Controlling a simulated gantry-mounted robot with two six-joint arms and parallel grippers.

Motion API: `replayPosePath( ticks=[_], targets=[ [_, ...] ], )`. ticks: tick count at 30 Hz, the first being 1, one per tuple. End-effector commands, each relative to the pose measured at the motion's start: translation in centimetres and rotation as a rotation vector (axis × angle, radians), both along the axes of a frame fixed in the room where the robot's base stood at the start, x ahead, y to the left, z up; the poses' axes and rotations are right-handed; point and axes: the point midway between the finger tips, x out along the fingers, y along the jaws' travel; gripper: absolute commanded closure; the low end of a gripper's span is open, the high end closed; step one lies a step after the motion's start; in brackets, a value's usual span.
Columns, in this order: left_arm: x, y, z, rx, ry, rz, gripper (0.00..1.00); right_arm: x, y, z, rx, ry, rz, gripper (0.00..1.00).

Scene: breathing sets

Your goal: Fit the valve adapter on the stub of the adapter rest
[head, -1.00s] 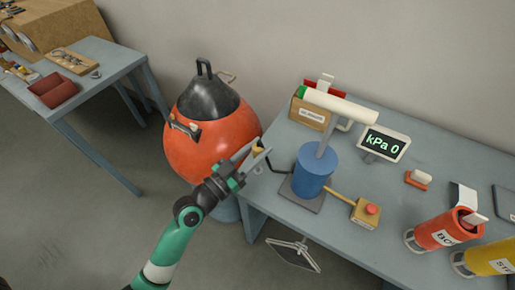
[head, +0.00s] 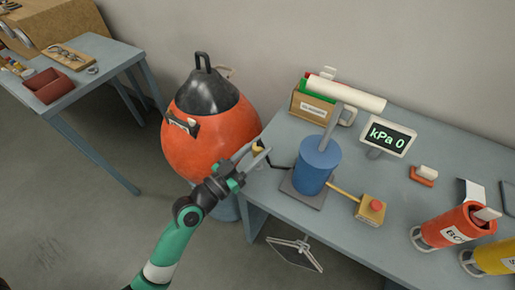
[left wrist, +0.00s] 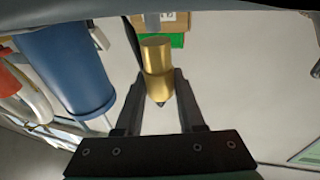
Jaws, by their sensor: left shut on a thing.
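My left gripper (head: 256,158) is shut on the brass valve adapter (left wrist: 158,68), a short stepped cylinder. In the head view the adapter (head: 258,148) is a small yellowish spot between the fingers, at the left end of the right-hand table. The rest itself is mostly hidden. My right gripper is not in view.
A blue pump cylinder (head: 318,165) stands close to the right of my gripper, with a black hose (head: 280,165) between. A large orange buoy (head: 205,135) is just behind left. A kPa display (head: 388,136) and cardboard box (head: 312,106) stand farther back on the table (head: 395,215).

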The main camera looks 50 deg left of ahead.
Motion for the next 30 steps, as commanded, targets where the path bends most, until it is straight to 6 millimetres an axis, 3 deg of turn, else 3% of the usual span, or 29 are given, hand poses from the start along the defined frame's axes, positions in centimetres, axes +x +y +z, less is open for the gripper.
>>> replayPosePath(
  ticks=[30],
  targets=[
    [-0.02,0.00,-0.59,-0.001,-0.002,0.000,1.00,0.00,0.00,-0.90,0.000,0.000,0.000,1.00]
  ],
)
